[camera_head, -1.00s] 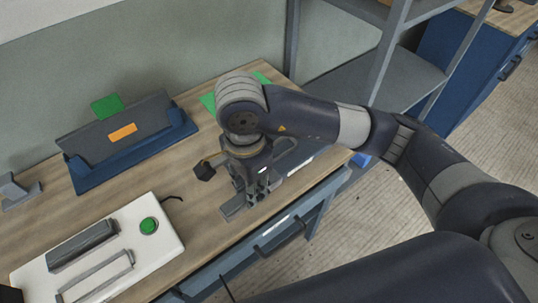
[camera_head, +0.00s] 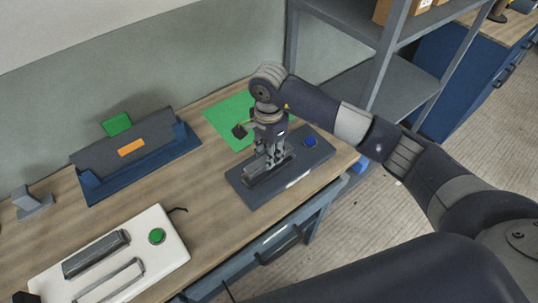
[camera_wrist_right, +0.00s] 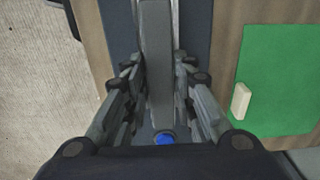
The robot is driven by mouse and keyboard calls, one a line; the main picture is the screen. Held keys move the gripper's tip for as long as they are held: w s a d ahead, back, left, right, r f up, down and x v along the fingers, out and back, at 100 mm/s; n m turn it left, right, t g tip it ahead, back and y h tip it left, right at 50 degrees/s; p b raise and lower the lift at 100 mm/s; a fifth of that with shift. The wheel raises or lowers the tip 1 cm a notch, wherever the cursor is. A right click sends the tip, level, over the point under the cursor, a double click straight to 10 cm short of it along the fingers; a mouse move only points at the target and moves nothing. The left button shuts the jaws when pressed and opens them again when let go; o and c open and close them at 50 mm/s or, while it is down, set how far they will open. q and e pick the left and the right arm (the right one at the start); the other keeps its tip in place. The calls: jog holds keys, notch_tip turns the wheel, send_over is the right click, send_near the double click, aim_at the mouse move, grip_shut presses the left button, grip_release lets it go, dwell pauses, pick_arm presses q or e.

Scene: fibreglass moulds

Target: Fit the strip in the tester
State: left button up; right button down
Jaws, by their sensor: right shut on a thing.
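My right gripper (camera_head: 268,160) points down over a dark flat base (camera_head: 310,160) with a blue button (camera_head: 310,141). In the right wrist view its fingers (camera_wrist_right: 160,105) stand on both sides of a long grey bar (camera_wrist_right: 157,50) and are shut on it. The bar lies lengthwise over the dark base, and the blue button also shows there (camera_wrist_right: 164,137). I cannot tell whether the bar rests on the base or is a part of it. A white unit (camera_head: 175,252) with a green button (camera_head: 157,236) stands at the lower left. My left gripper is out of view.
A green mat (camera_head: 228,117) lies behind the dark base, with a small cream block (camera_wrist_right: 241,101) on it. A dark grey panel with an orange label (camera_head: 131,148) stands in a blue holder (camera_head: 140,176). Grey shelving (camera_head: 410,75) stands right. Bare wood lies between the units.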

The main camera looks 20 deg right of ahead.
jog(key=shift+f+p, duration=0.5)
jog(key=shift+f, duration=0.7)
jog(key=shift+f, duration=0.1)
jog(key=shift+f+b, duration=0.1)
jog(key=shift+b, duration=0.25)
jog(key=c, duration=1.3)
grip_release()
